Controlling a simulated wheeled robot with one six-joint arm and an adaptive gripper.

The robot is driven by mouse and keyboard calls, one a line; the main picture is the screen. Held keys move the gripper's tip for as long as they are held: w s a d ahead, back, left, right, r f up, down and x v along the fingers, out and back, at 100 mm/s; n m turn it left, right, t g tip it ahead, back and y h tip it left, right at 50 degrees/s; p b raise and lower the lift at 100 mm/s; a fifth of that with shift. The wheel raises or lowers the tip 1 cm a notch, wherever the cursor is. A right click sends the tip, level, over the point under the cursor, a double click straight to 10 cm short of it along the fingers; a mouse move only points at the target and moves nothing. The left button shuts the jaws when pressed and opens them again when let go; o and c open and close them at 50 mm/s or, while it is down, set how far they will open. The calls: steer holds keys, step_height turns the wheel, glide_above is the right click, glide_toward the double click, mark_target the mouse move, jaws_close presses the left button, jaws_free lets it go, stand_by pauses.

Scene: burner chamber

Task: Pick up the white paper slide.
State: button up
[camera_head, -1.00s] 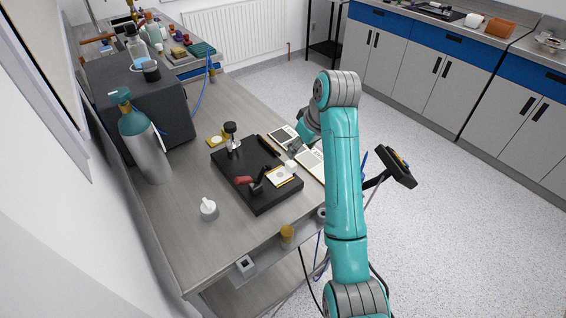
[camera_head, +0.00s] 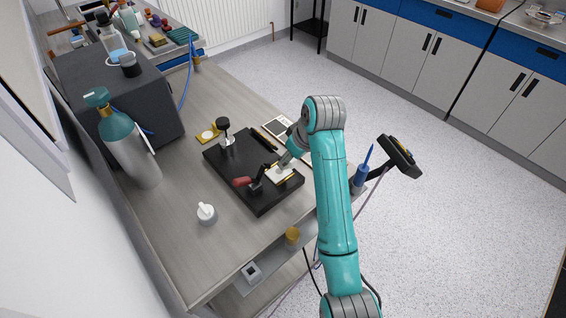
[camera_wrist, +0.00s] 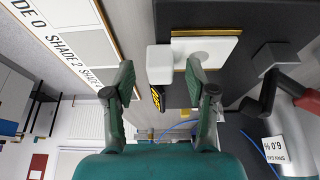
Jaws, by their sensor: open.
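The white paper slide (camera_wrist: 215,50) lies flat in a gold-edged holder on the black base plate, with a white block-shaped tab (camera_wrist: 160,65) at its left end in the wrist view. In the head view the slide (camera_head: 279,173) is partly hidden by my gripper (camera_head: 285,160). In the wrist view my gripper (camera_wrist: 160,85) is open and empty. Its two fingers stand apart on either side of the tab's line, with the tab just beyond the fingertips. I cannot tell whether either finger touches it.
The black base plate (camera_head: 225,168) carries a red-handled clamp (camera_head: 243,181) and a dark-knobbed post (camera_head: 224,127). Shade charts (camera_wrist: 75,40) lie beside it. A gas cylinder (camera_head: 130,150) and dark box (camera_head: 150,95) stand left. A small white bottle (camera_head: 206,214) stands in front.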

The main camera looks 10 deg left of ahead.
steer(key=c, duration=1)
steer(key=shift+c, duration=0.2)
steer(key=shift+r, duration=0.15)
